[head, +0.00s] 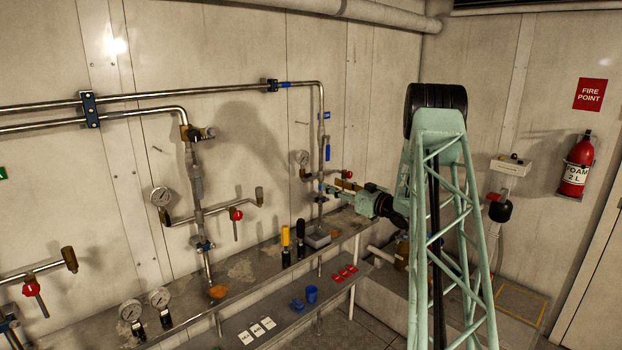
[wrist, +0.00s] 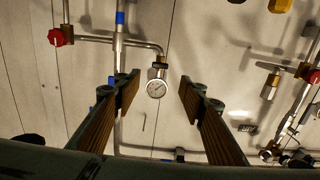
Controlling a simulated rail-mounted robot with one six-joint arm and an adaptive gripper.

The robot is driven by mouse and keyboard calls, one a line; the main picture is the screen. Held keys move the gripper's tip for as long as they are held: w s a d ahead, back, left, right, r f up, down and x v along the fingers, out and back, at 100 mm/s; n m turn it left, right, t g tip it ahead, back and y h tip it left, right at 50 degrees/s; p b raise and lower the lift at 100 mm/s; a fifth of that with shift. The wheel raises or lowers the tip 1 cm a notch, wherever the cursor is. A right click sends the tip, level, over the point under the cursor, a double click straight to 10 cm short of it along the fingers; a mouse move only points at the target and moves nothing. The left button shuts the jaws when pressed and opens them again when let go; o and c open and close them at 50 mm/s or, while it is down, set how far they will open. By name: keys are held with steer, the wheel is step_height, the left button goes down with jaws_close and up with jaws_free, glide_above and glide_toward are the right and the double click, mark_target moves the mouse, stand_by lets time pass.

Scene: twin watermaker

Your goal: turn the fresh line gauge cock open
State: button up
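The fresh line pipe (head: 321,125) carries blue bands and stands on the back wall; it also shows in the wrist view (wrist: 119,50). A round gauge (head: 302,157) sits on a short branch left of this pipe. In the wrist view the scene is inverted, and the gauge (wrist: 156,88) hangs below its branch. A small fitting with a dark part, seemingly the gauge cock (wrist: 159,68), is between branch and gauge; its handle position is unclear. My gripper (wrist: 160,82) is open and empty, its fingers either side of the gauge in that view. In the head view it (head: 328,190) is near the pipe.
A red-handled valve (wrist: 58,37) is on a branch at left in the wrist view. Another gauge (head: 160,196) and red valve (head: 236,214) are farther left in the head view. A shelf (head: 250,268) below holds yellow and black handled tools, a grey tray and loose gauges.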

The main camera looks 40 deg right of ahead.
mark_target(309, 176)
steer(key=shift+w, duration=0.15)
steer(key=shift+w+a+b, duration=0.2)
steer(key=shift+w+b, duration=0.05)
steer(key=shift+w, duration=3.15)
steer(key=shift+w+a+b, duration=0.15)
steer(key=shift+w+b, duration=0.1)
steer(key=shift+w, duration=3.1)
steer(key=c, duration=0.9)
